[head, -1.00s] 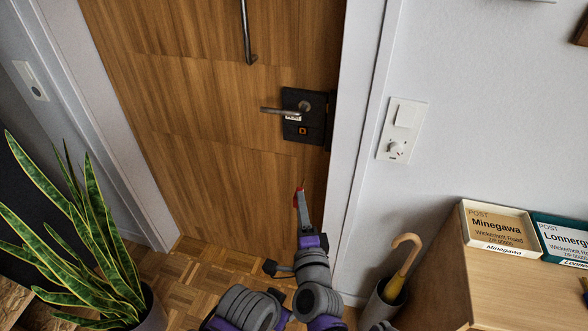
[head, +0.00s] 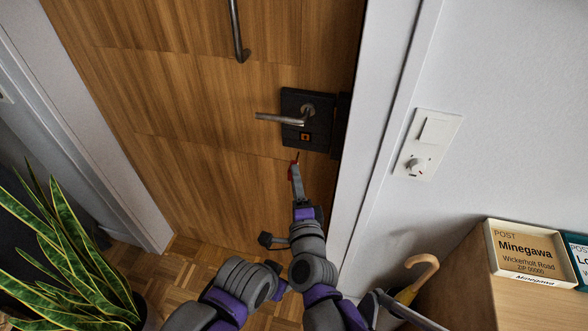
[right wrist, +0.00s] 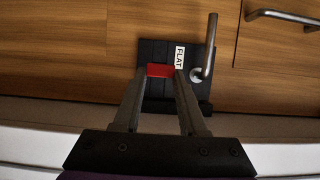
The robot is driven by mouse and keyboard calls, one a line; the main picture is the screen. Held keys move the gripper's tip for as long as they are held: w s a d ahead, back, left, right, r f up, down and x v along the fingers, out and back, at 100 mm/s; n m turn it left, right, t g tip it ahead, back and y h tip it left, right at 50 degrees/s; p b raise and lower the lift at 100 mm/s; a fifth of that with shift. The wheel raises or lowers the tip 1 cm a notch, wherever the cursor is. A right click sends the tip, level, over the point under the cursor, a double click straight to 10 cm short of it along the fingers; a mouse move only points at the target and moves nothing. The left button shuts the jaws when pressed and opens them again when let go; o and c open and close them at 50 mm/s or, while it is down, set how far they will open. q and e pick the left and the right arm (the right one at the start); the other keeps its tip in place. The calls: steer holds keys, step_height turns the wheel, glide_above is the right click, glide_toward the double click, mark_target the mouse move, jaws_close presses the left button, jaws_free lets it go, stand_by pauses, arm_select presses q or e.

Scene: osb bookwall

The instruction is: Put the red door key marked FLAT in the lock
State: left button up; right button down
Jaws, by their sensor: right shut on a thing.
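The red key (head: 291,172) is held at the tips of my right gripper (head: 296,178), its tip pointing up toward the door. The black lock plate (head: 322,134) is on the wooden door, with a lever handle (head: 275,118) and a small orange-marked square (head: 305,136) below it. In the head view the key tip shows just below the plate's lower edge. In the right wrist view the red key (right wrist: 160,70) sits between both fingertips, over the plate; a white FLAT label (right wrist: 180,57) shows beside it. Contact with the plate cannot be told. My left gripper is not in view.
The door frame (head: 372,150) stands close right of the plate, with a wall switch (head: 427,144) beyond. A cabinet (head: 468,300) with post trays (head: 530,284) and an umbrella (head: 418,277) are at lower right. A plant (head: 65,250) stands at lower left.

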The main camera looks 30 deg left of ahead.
steer(key=shift+s+d+r, duration=0.1)
steer(key=shift+s+d, duration=0.05)
steer(key=shift+d, duration=0.05)
steer(key=shift+w+a+b, duration=0.25)
steer(key=shift+w+b, duration=0.05)
steer(key=shift+w, duration=0.65)
steer(key=shift+w+a+b, duration=0.25)
steer(key=shift+w+b, duration=0.05)
steer(key=shift+w, duration=0.7)
steer(key=shift+w+a+b, duration=0.25)
steer(key=shift+w+b, duration=0.05)
steer(key=shift+w, duration=0.65)
steer(key=shift+w+a+b, duration=0.15)
steer(key=shift+w+b, duration=0.35)
steer(key=shift+w, duration=0.15)
steer(key=shift+w+a+b, duration=0.15)
steer(key=shift+w+b, duration=0.3)
steer(key=shift+w, duration=0.2)
steer(key=shift+c, duration=1.9)
jaws_free()
steer(key=p+v, duration=0.1)
steer(key=v, duration=0.9)
steer(key=shift+s+d, duration=0.2)
steer(key=shift+s, duration=0.1)
